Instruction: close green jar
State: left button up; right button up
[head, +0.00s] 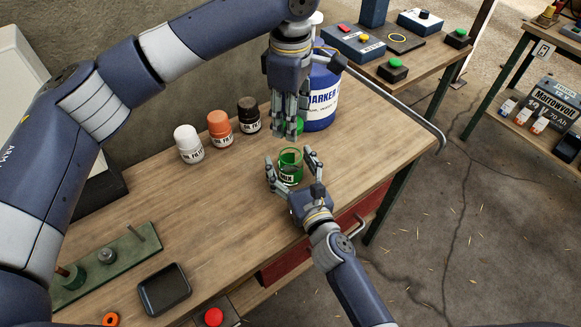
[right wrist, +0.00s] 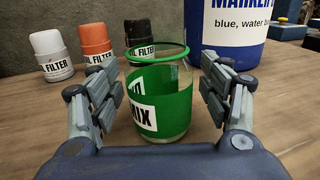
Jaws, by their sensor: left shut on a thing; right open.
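The green jar (head: 291,168) is clear glass with a green band and a white label reading MIX; it stands upright on the workbench, and its top looks open. It also shows in the right wrist view (right wrist: 165,105), between the fingers. My right gripper (head: 290,158) is open around the jar, with a gap on each side in the right wrist view. My left gripper (head: 288,132) points down just above and behind the jar, shut on a green lid (head: 300,124) that its fingers mostly hide.
A blue marker bottle (head: 322,95) stands close behind my left gripper. White (head: 188,144), orange (head: 220,129) and black (head: 249,115) filter bottles stand left of it. A black tray (head: 164,289) and green rack (head: 105,268) lie front left. The bench's right edge is near the jar.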

jog(key=shift+w, duration=0.1)
jog(key=shift+c, duration=0.5)
jog(key=c, duration=1.5)
pick_arm(q)
jog(key=shift+f, duration=2.5)
jog(key=shift+f, duration=0.85)
jog(key=shift+f, duration=0.55)
pick_arm(e)
grip_shut()
